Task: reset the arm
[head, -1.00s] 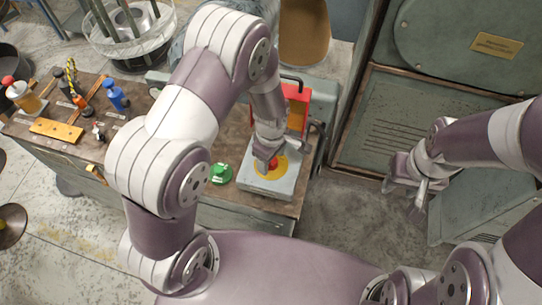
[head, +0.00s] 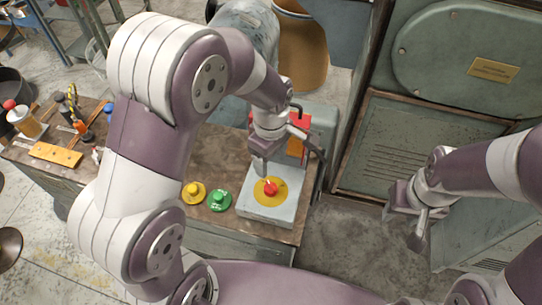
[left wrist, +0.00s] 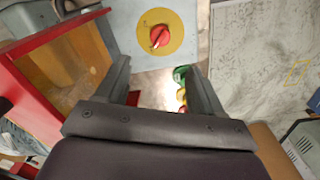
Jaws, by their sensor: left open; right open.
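My left arm reaches in from the left, over the wooden workbench. My left gripper (head: 260,165) is above the bench, just behind a grey box with a red button (head: 270,188) on a yellow disc. The left wrist view shows the left fingers (left wrist: 160,80) apart and empty, with the red knob (left wrist: 160,36) beyond them. The gripper is apart from the button. My right gripper (head: 418,222) is open and empty at the right, in front of the large green machine (head: 430,130).
A green button (head: 219,200) and a yellow button (head: 194,192) sit on the bench left of the grey box. A red open-fronted box (head: 298,135) stands behind it. Bottles and tools crowd the bench's left end, by a yellow plate (head: 55,154).

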